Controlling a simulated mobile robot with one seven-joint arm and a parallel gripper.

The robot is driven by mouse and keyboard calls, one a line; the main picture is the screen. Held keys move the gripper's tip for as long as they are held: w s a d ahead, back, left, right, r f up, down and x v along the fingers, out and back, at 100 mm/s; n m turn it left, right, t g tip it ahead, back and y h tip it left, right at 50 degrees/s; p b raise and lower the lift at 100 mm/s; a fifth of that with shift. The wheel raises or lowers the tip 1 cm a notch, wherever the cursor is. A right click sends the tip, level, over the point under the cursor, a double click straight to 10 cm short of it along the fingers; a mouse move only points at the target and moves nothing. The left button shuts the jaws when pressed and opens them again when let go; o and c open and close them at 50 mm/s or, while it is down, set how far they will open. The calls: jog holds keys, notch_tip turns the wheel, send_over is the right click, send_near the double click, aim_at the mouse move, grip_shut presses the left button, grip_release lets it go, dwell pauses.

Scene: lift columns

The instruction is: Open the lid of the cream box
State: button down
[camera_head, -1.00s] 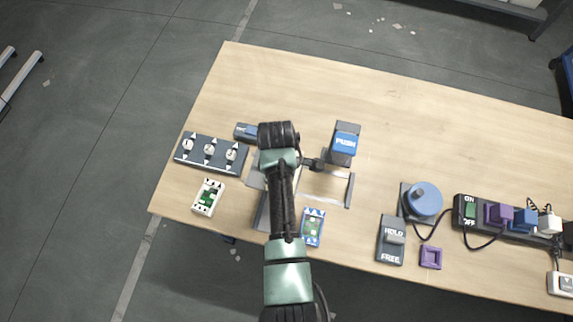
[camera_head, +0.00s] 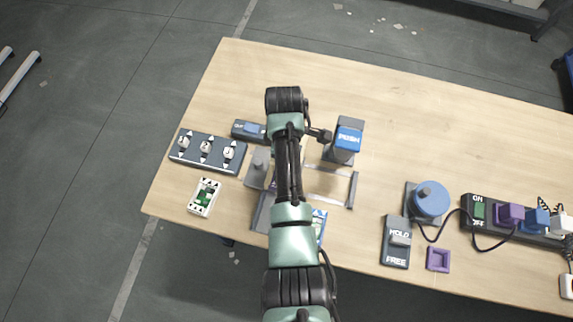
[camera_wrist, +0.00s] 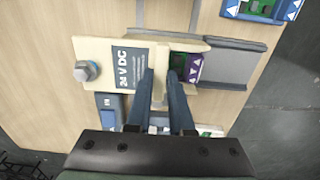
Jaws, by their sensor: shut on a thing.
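The cream box (camera_wrist: 98,50) lies under my gripper in the wrist view, with a "24 V DC" label and a grey bolt-like knob (camera_wrist: 87,71) at its left. A green and purple part (camera_wrist: 187,68) shows in an opening to the right of the label. My gripper (camera_wrist: 163,78) points down at the box, its two dark fingers close together beside the label. In the head view my arm hides most of the box and the fingers.
A grey rail (camera_wrist: 225,68) adjoins the box on the right. A three-dial panel (camera_head: 207,150) and a white-green module (camera_head: 204,197) lie left. The table's back right is clear.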

jog(key=shift+w+d+f+b, duration=0.1)
jog(key=shift+w+d+b, duration=0.15)
jog(key=shift+w+b, duration=0.5)
jog(key=shift+w+d+f+b, duration=0.1)
jog(key=shift+w+d+b, duration=0.15)
jog(key=shift+w+b, duration=0.45)
jog(key=shift+w+r, duration=0.15)
jog(key=shift+w, duration=0.15)
jog(key=c, duration=0.8)
grip_release()
jog(key=shift+c, duration=0.2)
jog(key=shift+r+p, duration=3.05)
jog(key=shift+p, duration=0.05)
